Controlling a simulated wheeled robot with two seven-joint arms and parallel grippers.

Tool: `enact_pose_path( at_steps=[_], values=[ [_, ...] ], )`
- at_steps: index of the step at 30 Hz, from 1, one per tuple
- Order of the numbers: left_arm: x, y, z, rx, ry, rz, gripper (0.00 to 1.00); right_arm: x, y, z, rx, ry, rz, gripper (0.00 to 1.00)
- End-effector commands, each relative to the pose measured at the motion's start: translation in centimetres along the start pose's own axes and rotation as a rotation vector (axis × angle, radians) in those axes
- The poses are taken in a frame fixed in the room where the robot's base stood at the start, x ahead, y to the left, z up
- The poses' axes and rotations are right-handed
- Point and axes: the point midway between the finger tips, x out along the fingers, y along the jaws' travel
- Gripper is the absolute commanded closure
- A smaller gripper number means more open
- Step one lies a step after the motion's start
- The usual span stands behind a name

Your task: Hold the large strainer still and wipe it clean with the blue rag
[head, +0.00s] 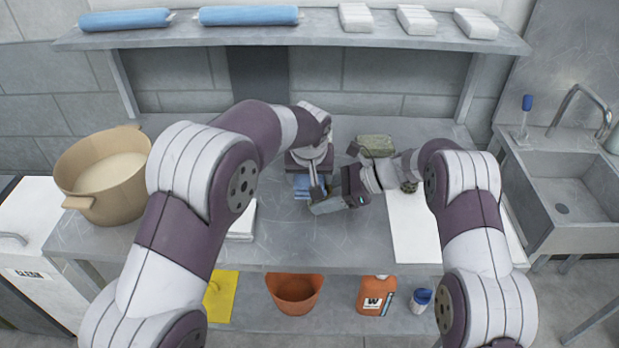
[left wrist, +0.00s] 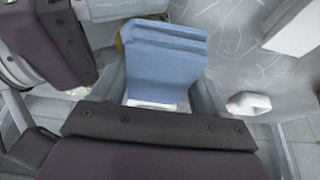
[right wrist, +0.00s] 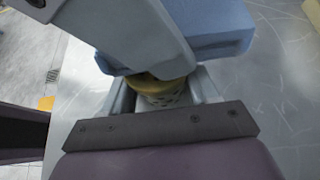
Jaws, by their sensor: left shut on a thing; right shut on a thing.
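My left gripper (head: 316,184) is shut on the folded blue rag (head: 303,187) over the middle of the worktop. The rag (left wrist: 165,60) fills the space between its fingers in the left wrist view. My right gripper (head: 324,206) is shut on the strainer, a brass-coloured cup with a holed wall (right wrist: 160,92) between its fingers in the right wrist view. There the rag (right wrist: 212,28) and a left finger lie over the strainer's top and hide part of it. Rag and strainer look very close; I cannot tell if they touch. The strainer is hidden in the head view.
A tan tub (head: 103,172) stands on the worktop at left. A white sheet (head: 418,236) lies at right, a greenish pad (head: 375,142) behind. A sink (head: 572,190) is far right. Below are an orange bowl (head: 294,291) and an orange jug (head: 374,296). A shelf (head: 290,37) runs above.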

Motion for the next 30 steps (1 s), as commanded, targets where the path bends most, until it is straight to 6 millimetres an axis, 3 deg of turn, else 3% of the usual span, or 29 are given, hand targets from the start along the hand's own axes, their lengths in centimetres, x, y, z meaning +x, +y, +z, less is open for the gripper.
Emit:
enact_pose_path(
  at_steps=[10,22,30],
  values=[
    [-1.2,0.0,2.6,0.001,0.0,0.0,0.5,0.0,0.0,-0.1,0.001,0.0,0.0,0.57],
    [0.1,0.0,0.0,0.0,-0.001,0.0,0.5,0.0,0.0,0.0,0.0,0.0,0.0,0.57],
    [-0.9,0.0,2.0,0.002,-0.002,0.0,0.5,0.0,0.0,0.0,0.001,0.0,0.0,0.58]
  ],
)
